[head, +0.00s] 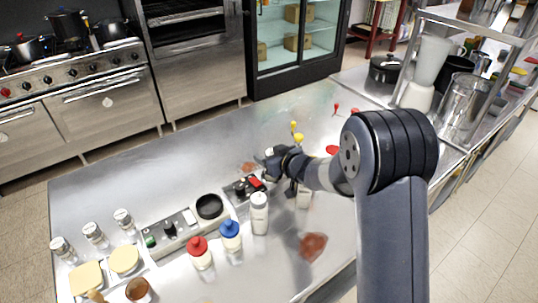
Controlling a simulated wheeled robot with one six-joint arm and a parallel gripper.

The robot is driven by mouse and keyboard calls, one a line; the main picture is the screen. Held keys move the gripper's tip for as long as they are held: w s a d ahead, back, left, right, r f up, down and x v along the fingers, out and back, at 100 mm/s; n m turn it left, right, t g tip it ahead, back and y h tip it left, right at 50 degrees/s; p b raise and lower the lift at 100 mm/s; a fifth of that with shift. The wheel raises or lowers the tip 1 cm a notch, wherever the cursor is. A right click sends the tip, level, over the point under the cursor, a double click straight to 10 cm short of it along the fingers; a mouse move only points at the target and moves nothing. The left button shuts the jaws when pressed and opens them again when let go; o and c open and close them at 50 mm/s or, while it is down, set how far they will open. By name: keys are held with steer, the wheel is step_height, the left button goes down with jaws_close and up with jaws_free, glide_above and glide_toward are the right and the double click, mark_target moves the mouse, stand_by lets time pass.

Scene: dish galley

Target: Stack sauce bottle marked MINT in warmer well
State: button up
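My gripper (268,163) is low over the middle of the steel counter, seen small and from behind. Whether its fingers are open or shut does not show. Close below it is a dark unit with knobs and a red part (248,185). Left of that is a panel with a round black well (209,206); I cannot tell which unit is the warmer. Sauce bottles stand upright in front: red-capped (200,255), blue-capped (231,236) and pale grey-capped (260,215). Another pale bottle (304,197) is partly behind my arm. No MINT marking is readable.
Shakers (95,235) and yellow-topped containers (125,261) stand at the counter's left. Yellow tips (298,137) and red tips (336,107) rise beyond my arm. Reddish spills (313,245) mark the front. A blender (425,75) and pots crowd the right shelf. The counter's back left is clear.

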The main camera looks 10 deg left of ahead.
steer(key=shift+o, duration=0.6)
steer(key=shift+r, duration=0.1)
steer(key=shift+r+p, duration=0.3)
steer(key=v, duration=1.2)
steer(key=shift+b, duration=0.45)
steer(key=shift+w, duration=0.1)
steer(key=x, duration=1.2)
steer(key=shift+f, duration=0.4)
steer(key=shift+r+p, duration=0.35)
steer(key=shift+f, duration=0.1)
